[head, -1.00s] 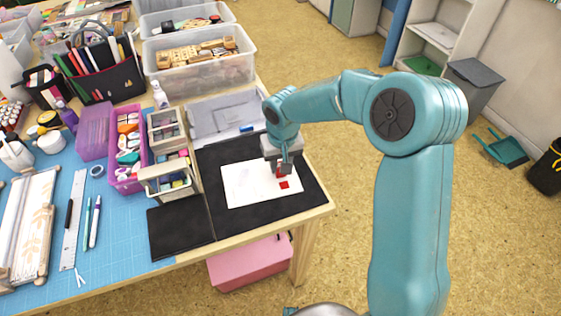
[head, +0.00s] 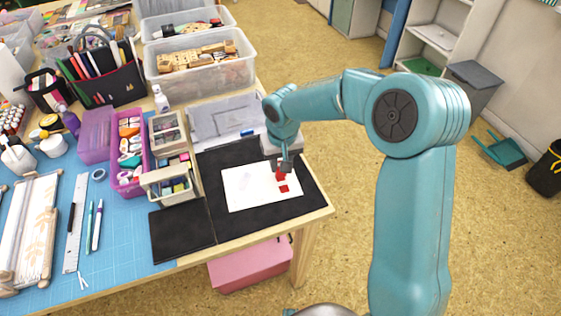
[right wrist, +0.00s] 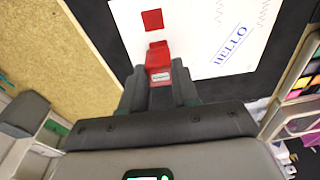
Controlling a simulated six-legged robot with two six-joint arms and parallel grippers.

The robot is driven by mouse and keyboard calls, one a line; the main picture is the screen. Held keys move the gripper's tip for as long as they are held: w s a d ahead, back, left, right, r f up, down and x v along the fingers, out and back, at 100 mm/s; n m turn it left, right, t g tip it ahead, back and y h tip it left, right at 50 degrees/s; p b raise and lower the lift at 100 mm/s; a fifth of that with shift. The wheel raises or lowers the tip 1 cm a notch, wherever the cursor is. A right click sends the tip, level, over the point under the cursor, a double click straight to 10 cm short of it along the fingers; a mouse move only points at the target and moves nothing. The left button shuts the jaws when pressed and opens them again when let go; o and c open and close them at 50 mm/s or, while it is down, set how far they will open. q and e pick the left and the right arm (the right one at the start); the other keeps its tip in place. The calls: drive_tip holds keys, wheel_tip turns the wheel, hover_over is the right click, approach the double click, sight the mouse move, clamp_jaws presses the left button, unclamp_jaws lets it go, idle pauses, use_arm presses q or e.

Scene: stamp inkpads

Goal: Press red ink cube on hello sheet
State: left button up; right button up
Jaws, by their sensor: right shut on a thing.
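My right gripper (head: 283,162) is shut on a red ink cube (head: 281,175), over the right part of the white hello sheet (head: 245,200). In the right wrist view the red cube (right wrist: 158,57) sits between the fingers, with a small pale label on its near side. A flat red square mark (right wrist: 152,20) lies on the sheet just beyond the cube, apart from it. Blue HELLO lettering (right wrist: 230,45) shows on the sheet. I cannot tell whether the cube touches the paper. My left gripper is not in view.
The sheet lies on a black mat (head: 235,220) at the table's right corner. To its left stand a beige organiser (head: 172,185) and a purple basket (head: 127,185). A clear bin (head: 200,75) of wooden pieces is behind. A dark pad (head: 180,230) lies front left.

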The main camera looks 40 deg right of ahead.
drive_tip(key=shift+r+p, duration=1.4)
drive_tip(key=shift+r, duration=0.95)
